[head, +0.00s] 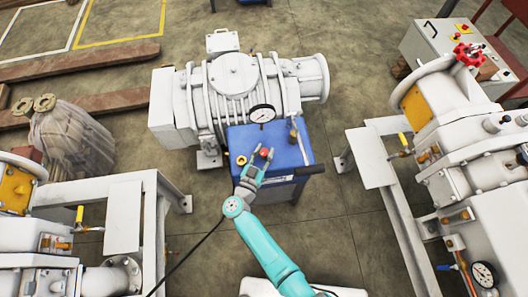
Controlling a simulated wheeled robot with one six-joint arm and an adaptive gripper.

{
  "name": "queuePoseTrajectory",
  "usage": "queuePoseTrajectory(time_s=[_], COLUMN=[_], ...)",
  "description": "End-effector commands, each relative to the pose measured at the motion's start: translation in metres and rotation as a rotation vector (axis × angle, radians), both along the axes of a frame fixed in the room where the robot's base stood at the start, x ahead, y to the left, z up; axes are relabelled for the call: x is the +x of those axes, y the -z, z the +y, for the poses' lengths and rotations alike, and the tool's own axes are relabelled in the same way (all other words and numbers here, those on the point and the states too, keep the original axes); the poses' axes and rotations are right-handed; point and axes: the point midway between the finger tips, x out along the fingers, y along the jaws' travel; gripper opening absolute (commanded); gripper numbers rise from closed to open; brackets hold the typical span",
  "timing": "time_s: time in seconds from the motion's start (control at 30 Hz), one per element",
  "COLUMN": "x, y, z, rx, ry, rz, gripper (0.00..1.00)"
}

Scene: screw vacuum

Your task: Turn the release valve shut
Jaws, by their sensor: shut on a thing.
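A red knob (264,153), which looks like the release valve, is on top of a blue box-shaped unit (283,168) in front of a large white pump. My gripper (263,156) reaches in from below, at the end of my teal arm. Its two fingers are on either side of the red knob and closed on it. The fingers partly hide the knob, and its turn angle is too small to tell. A yellow ring-shaped fitting (241,160) is just left of my gripper. A pressure gauge (262,113) stands behind.
A small upright fitting (293,135) stands on the blue unit to the right of my gripper. The white pump (232,85) is close behind. White machinery on frames (372,160) stands right and left. A tied sack (75,145) and wooden beams lie left. Floor between is clear.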

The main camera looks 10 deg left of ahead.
Motion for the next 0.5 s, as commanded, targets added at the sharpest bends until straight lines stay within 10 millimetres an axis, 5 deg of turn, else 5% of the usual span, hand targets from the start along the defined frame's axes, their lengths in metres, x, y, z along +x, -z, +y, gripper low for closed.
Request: queuePoseTrajectory(time_s=[0.17, 0.2, 0.3, 0.5], x=[0.0003, 0.0003, 0.0003, 0.0002], y=[-0.0005, -0.0005, -0.0005, -0.0004], z=[0.0001, 0.0001, 0.0000, 0.0000], rx=[0.001, 0.001, 0.001, 0.001], ry=[-0.001, -0.001, -0.001, -0.001], rz=[-0.001, -0.001, -0.001, -0.001], gripper=[0.00, 0.40, 0.61, 0.61])
